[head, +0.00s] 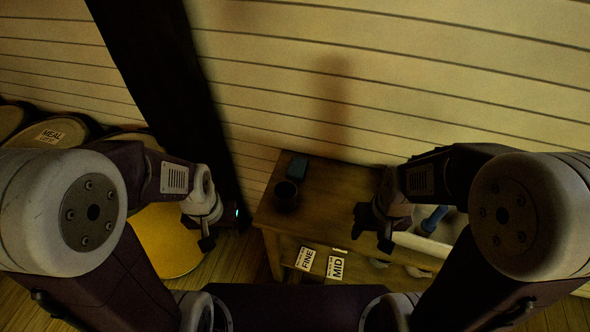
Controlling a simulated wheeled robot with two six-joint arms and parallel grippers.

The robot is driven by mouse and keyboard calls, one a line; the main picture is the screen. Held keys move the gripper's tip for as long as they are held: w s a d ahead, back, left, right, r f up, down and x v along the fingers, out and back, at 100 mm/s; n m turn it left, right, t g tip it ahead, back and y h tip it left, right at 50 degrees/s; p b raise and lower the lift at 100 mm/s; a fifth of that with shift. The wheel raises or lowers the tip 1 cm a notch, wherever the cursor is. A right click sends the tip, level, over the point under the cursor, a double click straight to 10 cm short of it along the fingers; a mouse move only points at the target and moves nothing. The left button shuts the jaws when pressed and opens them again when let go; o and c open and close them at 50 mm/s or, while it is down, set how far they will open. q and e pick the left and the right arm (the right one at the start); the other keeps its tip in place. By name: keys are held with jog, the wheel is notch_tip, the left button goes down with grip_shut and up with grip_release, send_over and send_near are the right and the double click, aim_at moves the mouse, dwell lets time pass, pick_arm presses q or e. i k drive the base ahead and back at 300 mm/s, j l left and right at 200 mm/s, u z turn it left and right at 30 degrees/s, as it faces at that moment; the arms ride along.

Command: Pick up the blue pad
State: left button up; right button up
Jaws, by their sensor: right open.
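A small dark-blue block, which looks like the blue pad (297,166), lies at the back left of the wooden table (325,205), just behind a dark cup (285,195). My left gripper (220,230) hangs left of the table, apart from the pad; its jaw gap is not clear. My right gripper (371,232) is open over the right part of the table, to the right of and nearer than the pad. Nothing shows between its fingers.
A pale tray (408,240) with a blue-handled object (433,219) is at the table's right, partly behind my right arm. FINE (305,259) and MID (335,267) labels are at the front. Barrels (50,131) and a dark post (165,70) stand left.

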aim_at(297, 168)
jog(key=i+l+u, duration=0.1)
jog(key=u, duration=0.3)
jog(key=l+u, duration=0.1)
jog(key=u, duration=0.3)
jog(key=i+l+u, duration=0.1)
jog(key=u, duration=0.3)
jog(key=l+u, duration=0.15)
jog(key=u, duration=0.25)
